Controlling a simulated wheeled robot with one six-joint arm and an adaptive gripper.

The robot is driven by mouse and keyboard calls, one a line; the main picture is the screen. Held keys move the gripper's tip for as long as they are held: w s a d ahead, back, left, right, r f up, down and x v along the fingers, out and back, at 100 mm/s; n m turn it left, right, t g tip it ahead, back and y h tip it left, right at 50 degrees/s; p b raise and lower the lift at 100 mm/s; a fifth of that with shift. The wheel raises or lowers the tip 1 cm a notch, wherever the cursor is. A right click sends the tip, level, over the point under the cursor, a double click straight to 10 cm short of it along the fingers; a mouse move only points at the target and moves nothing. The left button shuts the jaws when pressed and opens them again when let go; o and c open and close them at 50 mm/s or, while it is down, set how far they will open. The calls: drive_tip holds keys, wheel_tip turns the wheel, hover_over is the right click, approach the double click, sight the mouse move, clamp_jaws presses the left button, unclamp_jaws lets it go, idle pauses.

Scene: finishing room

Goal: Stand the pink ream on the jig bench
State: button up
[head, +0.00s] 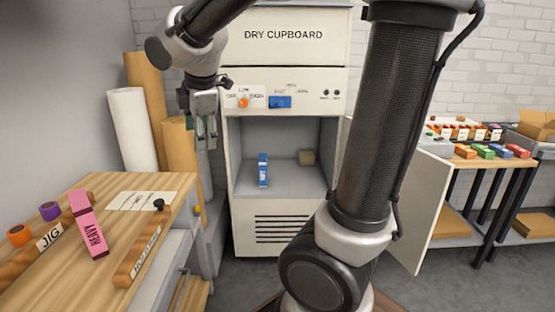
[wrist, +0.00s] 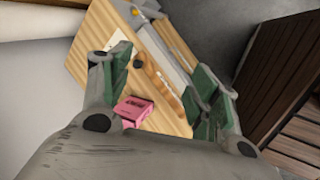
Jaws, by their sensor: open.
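The pink ream (head: 88,225), marked HEAVY, stands upright on the wooden jig bench (head: 165,233) at the lower left of the head view. It is just right of the JIG label and rail. The wrist view shows the pink ream (wrist: 132,110) on the bench top (wrist: 98,62), below and beyond the fingers. My gripper (head: 207,135) is open and empty, raised above and behind the bench, in front of the dry cupboard's left side. In the wrist view my gripper (wrist: 160,95) has its green-padded fingers spread wide, with nothing between them touching.
A wooden rail (head: 138,255) edges the bench. Tall rolls (head: 132,130) stand behind it. A shelf table (head: 490,160) with coloured packs is at right.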

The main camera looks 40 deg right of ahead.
drive_tip(key=s+d+f+m, duration=0.1)
drive_tip(key=s+d+m, duration=0.3)
drive_tip(key=s+m, duration=0.4)
drive_tip(key=s+d+f+m, duration=0.1)
drive_tip(key=s+d+m, duration=0.3)
drive_tip(key=s+m, duration=0.4)
drive_tip(key=s, duration=0.5)
drive_tip(key=shift+d+f+m+g+y, duration=0.3)
drive_tip(key=shift+d+m+g+y, duration=0.1)
